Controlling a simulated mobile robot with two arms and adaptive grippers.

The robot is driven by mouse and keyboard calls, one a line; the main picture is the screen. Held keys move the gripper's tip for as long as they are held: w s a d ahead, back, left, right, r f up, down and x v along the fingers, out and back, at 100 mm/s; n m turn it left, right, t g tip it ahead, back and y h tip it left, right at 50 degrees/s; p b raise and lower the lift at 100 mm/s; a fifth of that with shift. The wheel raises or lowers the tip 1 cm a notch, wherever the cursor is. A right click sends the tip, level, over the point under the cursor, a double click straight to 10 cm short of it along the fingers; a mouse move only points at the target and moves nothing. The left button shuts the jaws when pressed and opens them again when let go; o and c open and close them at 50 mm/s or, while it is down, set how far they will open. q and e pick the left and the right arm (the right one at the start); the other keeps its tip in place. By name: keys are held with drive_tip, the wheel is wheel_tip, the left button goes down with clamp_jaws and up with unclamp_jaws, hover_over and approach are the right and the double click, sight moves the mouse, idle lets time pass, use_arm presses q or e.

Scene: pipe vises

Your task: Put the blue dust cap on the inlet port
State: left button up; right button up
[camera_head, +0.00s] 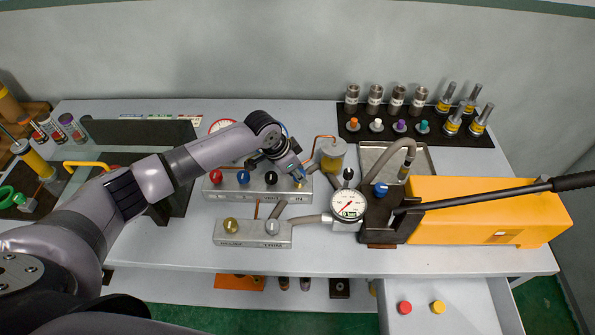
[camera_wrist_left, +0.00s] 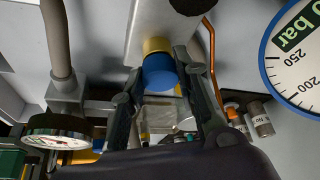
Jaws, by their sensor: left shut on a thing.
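My left gripper (camera_head: 299,178) reaches to the right end of the rear grey manifold block (camera_head: 225,191). In the left wrist view the gripper (camera_wrist_left: 160,68) has its fingers on either side of a blue cap (camera_wrist_left: 162,77) and is shut on it. The cap is lined up with a yellow brass port (camera_wrist_left: 156,45) on the block and appears to meet it; how far it is seated I cannot tell. In the head view the gripper mostly hides the cap and port. My right gripper is not in view.
Red (camera_head: 214,176), blue (camera_head: 243,177) and black (camera_head: 271,178) knobs stand on the block close by. A copper pipe (camera_head: 322,138) and a pressure gauge (camera_head: 348,205) are to the right. An orange pump (camera_head: 490,212) with a long black lever takes up the right side.

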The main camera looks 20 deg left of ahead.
use_arm(q)
drive_tip(key=shift+f, duration=0.3)
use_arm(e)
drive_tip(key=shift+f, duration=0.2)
use_arm(q)
drive_tip(key=o, duration=1)
drive_tip(key=shift+r, duration=0.1)
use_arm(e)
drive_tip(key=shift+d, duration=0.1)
use_arm(q)
drive_tip(key=v, duration=1.2)
drive_tip(key=shift+w, duration=0.1)
drive_tip(key=shift+d, duration=0.1)
